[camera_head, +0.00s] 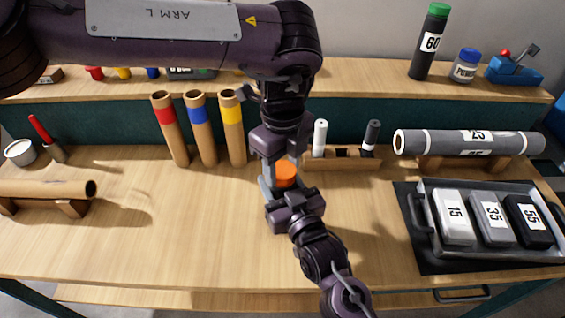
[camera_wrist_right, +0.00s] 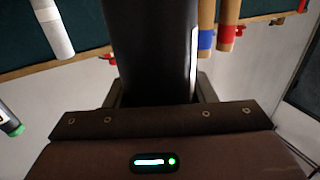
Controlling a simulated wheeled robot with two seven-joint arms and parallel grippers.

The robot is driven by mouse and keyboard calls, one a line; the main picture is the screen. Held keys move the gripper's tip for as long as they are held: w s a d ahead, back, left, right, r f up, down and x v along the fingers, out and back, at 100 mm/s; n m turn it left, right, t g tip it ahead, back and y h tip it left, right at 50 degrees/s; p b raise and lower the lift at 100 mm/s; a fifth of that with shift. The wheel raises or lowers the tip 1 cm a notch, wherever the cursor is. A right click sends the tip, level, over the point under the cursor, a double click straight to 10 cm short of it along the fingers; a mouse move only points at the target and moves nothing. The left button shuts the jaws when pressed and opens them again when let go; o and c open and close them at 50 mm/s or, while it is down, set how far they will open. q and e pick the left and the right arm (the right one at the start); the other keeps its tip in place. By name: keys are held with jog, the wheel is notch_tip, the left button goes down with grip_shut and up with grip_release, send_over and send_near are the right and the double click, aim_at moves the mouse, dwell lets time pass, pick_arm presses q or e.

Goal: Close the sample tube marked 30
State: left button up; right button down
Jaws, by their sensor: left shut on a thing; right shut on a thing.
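My left gripper (camera_head: 283,160) comes down from above near the middle of the bench and is shut on an orange cap (camera_head: 286,174). My right gripper (camera_head: 287,194) reaches up from the front, just below the cap, and is shut on a dark tube (camera_wrist_right: 155,45). In the right wrist view the tube stands between the fingers, with a thin white label edge on its right side. The number is not readable, and in the head view the arms hide the tube. I cannot tell whether the cap touches the tube.
Several cardboard tubes (camera_head: 203,135) with coloured bands stand left of the grippers. A wooden rack (camera_head: 342,164) with white and dark markers is close on the right. Further right are a grey roll (camera_head: 440,144) and a tray (camera_head: 428,243) with numbered blocks.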

pick_arm(q)
jog(key=o, duration=1.1)
jog(key=shift+r, duration=0.15)
notch_tip(320, 180, up, 12)
pick_arm(e)
jog(key=c, duration=0.6)
grip_release()
jog(key=shift+o, duration=0.2)
